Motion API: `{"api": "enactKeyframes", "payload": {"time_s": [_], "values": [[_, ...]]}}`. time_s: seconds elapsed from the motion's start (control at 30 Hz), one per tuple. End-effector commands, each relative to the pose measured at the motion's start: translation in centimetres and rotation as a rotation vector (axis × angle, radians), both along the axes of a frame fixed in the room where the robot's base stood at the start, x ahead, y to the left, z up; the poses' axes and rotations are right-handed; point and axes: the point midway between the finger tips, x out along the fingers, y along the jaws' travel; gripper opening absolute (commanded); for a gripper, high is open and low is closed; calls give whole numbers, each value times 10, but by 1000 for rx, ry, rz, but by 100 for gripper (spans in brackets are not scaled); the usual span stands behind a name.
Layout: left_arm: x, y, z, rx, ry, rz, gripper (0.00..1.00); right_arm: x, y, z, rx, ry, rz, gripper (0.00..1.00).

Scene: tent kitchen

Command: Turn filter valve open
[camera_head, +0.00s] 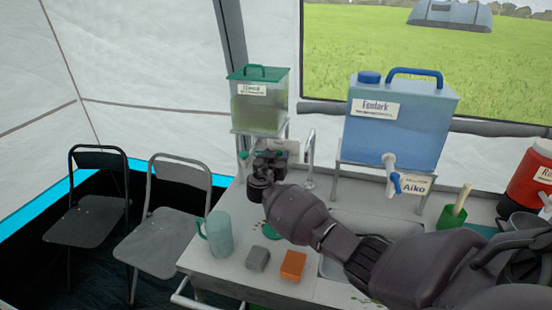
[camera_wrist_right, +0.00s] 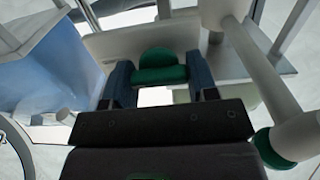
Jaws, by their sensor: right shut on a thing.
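The water filter (camera_head: 259,105) is a clear tank with a green lid and greenish contents, standing on a white stand at the back of the counter. My right gripper (camera_head: 270,156) is at the front of the filter, just below the tank. In the right wrist view, the gripper (camera_wrist_right: 160,88) is shut on a green valve handle (camera_wrist_right: 160,70), which sits between its two fingers. A white pipe (camera_wrist_right: 262,72) with a green end runs beside it on the right. The valve itself is mostly hidden by my gripper in the head view.
A blue water container (camera_head: 398,125) with a blue-handled tap stands on a rack to the right. A teal mug (camera_head: 219,235), a grey sponge (camera_head: 257,258) and an orange block (camera_head: 293,265) are on the counter near my forearm. A thin faucet (camera_head: 309,160) rises close to the gripper.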

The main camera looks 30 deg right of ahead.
Motion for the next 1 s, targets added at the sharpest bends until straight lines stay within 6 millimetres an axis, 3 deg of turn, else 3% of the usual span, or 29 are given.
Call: {"api": "enactKeyframes", "payload": {"time_s": [0.5,1.0], "values": [[-6,0,-56,0,35,-2,43,1,1,-6,-187,223,-1,30],[-3,0,-48,1,23,-4,43,2,2,-1,-487,573,-1,30]]}}
